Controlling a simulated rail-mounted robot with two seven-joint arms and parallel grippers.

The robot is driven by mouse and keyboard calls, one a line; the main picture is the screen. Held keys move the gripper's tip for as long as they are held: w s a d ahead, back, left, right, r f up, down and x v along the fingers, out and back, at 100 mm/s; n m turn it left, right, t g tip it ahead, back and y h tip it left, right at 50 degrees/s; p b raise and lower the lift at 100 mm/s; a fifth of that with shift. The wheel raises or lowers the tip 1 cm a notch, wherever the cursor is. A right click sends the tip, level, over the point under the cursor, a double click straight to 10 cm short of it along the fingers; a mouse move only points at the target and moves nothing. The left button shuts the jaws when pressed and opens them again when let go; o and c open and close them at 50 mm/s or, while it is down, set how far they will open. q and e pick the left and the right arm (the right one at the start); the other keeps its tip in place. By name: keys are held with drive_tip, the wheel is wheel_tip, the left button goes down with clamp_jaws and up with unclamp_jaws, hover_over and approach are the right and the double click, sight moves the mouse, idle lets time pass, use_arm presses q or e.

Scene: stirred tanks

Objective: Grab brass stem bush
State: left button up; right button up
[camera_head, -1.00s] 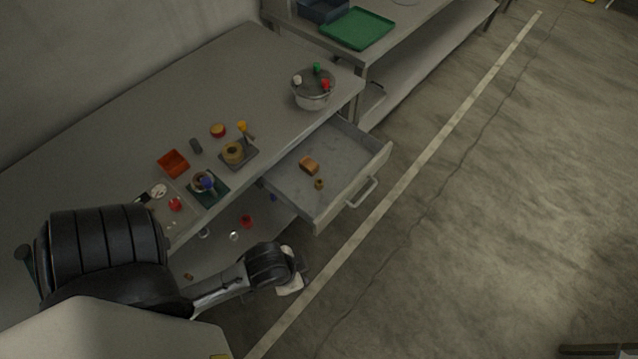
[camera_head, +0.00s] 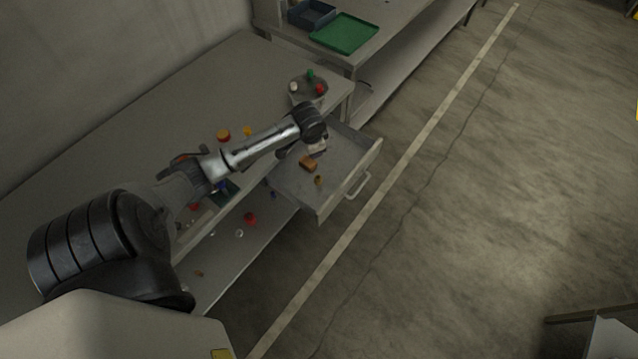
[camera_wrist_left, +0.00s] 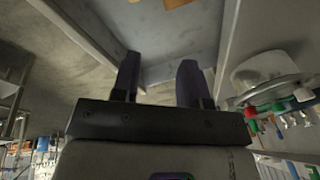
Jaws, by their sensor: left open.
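A small brass-coloured piece (camera_head: 319,180), which looks like the brass stem bush, lies in the open drawer (camera_head: 345,193) near its front. A brown-orange block (camera_head: 308,163) lies just behind it. My left gripper (camera_head: 318,146) is over the drawer, toward its far side, apart from both pieces; my wrist partly hides it. In the left wrist view the two dark fingers (camera_wrist_left: 158,80) are spread with nothing between them. The block (camera_wrist_left: 177,3) is cut by the top edge there, with a small brass bit (camera_wrist_left: 134,1) beside it. My right gripper is out of view.
The drawer walls and handle (camera_head: 359,185) stick out from the bench (camera_head: 150,110). Small parts lie on the bench and lower shelf. A green tray (camera_head: 344,33) is on the far table.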

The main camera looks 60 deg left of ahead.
use_arm(q)
wheel_tip(320, 180, down, 3)
drive_tip(key=s+d+h, duration=0.1)
drive_tip(key=s+h, duration=0.1)
drive_tip(key=m+b, duration=0.1)
drive_tip(key=b, duration=0.1)
hover_over(318, 178)
drive_tip(key=s, duration=0.1)
drive_tip(key=shift+g, duration=0.3)
drive_tip(key=f, duration=0.5)
drive_tip(key=d+f, duration=0.1)
drive_tip(key=f, duration=0.2)
drive_tip(key=shift+f, duration=0.7)
drive_tip(key=shift+w+a+f+b, duration=0.15)
drive_tip(key=shift+f+b, duration=0.15)
drive_tip(key=shift+f, duration=0.8)
drive_tip(key=shift+w+d+f+b, duration=0.15)
drive_tip(key=shift+f+b, duration=0.15)
drive_tip(key=shift+f, duration=0.8)
drive_tip(key=shift+a, duration=0.1)
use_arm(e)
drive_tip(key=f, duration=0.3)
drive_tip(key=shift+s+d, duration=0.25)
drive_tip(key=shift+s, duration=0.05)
use_arm(q)
drive_tip(key=c, duration=0.7)
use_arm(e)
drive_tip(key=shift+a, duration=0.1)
